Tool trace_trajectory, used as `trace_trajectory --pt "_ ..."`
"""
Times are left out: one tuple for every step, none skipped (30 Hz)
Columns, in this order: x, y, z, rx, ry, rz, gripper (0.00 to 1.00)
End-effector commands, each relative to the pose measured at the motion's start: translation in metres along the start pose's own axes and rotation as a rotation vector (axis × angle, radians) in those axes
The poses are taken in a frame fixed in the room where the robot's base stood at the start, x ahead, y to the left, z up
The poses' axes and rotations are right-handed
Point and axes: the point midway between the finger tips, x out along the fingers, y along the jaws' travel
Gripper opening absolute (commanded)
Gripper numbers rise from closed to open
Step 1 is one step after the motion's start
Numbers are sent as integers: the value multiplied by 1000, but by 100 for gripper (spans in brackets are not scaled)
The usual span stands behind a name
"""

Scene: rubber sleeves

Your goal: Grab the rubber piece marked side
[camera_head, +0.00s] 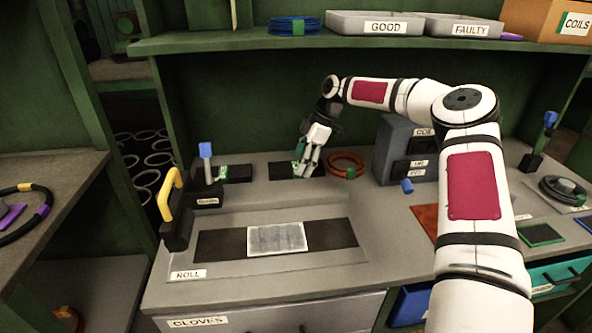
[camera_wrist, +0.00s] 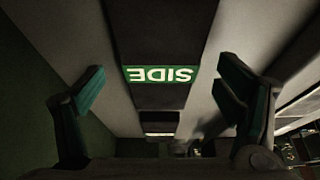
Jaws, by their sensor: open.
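The rubber piece marked SIDE (camera_wrist: 160,32) is a black block with a green label; its lettering appears upside down in the wrist view. It lies between the two spread fingers of my gripper (camera_wrist: 164,82) in that view, with a visible gap on each side. In the head view, a black piece with a green label (camera_head: 281,171) lies on the bench at the back middle. My gripper (camera_head: 309,168) is open and points down over its right end, partly hiding it. I cannot tell how high the fingertips are above the bench.
Another black piece with a green label (camera_head: 238,173) lies to the left, beside a blue-topped lever (camera_head: 206,163). Orange-brown rings (camera_head: 346,164) lie just right of my gripper. A grey box (camera_head: 405,150) stands farther right. A shelf (camera_head: 240,40) overhangs the bench.

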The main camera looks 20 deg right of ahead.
Motion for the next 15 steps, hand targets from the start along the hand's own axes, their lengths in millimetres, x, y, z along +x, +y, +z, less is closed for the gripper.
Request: trace_trajectory --pt "5 0 0 -1 1 0 86" --pt "7 0 0 -1 0 1 86" --pt "9 0 0 0 0 2 86" --pt "10 0 0 0 0 2 86" --pt "11 0 0 0 0 2 86" --pt "11 0 0 0 0 2 86" --pt "11 0 0 0 0 2 86" --pt "11 0 0 0 0 2 86" --pt "11 0 0 0 0 2 86" --pt "10 0 0 0 0 2 86" --pt "10 0 0 0 0 2 84" --pt "10 0 0 0 0 2 74" --pt "10 0 0 0 0 2 68" --pt "10 0 0 0 0 2 61" --pt "10 0 0 0 0 2 52"
